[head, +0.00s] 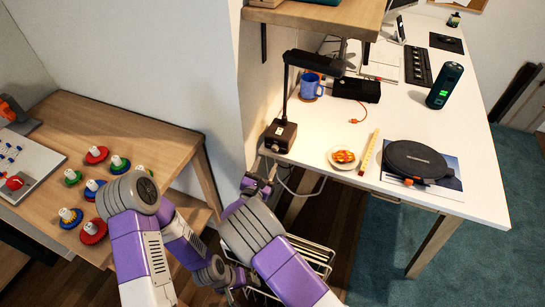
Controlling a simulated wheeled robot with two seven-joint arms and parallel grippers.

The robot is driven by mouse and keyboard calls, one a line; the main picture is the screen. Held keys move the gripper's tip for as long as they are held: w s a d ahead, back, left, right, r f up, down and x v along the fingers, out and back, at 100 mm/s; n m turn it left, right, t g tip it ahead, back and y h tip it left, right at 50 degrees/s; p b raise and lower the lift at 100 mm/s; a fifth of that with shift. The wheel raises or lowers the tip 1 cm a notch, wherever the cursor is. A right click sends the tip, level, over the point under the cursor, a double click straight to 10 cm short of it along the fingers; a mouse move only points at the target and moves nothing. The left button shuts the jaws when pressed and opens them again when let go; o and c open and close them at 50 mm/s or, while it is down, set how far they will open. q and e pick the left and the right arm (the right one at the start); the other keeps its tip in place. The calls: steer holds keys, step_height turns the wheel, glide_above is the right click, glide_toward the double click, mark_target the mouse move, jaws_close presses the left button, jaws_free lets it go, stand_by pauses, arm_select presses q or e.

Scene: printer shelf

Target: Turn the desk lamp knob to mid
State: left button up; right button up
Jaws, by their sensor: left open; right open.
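The black desk lamp (290,88) stands at the left front corner of the white desk. Its upright arm rises from a dark brown box base (281,136), and its long head (315,62) reaches right. A small dark knob-like part shows on the base near the foot of the arm, too small to read its setting. My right gripper (257,184) is open and empty, below and slightly left of the lamp base, off the desk edge and apart from the lamp. My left gripper (238,281) is open, lower down near a wire rack, and partly hidden by my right arm.
A wooden table (150,135) with colourful pieces is left. A wire rack (312,253) stands below.

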mark_target(274, 150)
steer(key=b+x, duration=0.1)
steer(key=x, duration=0.6)
steer(key=shift+d+b, duration=0.1)
steer(key=shift+b, duration=0.3)
steer(key=shift+c, duration=0.5)
jaws_close()
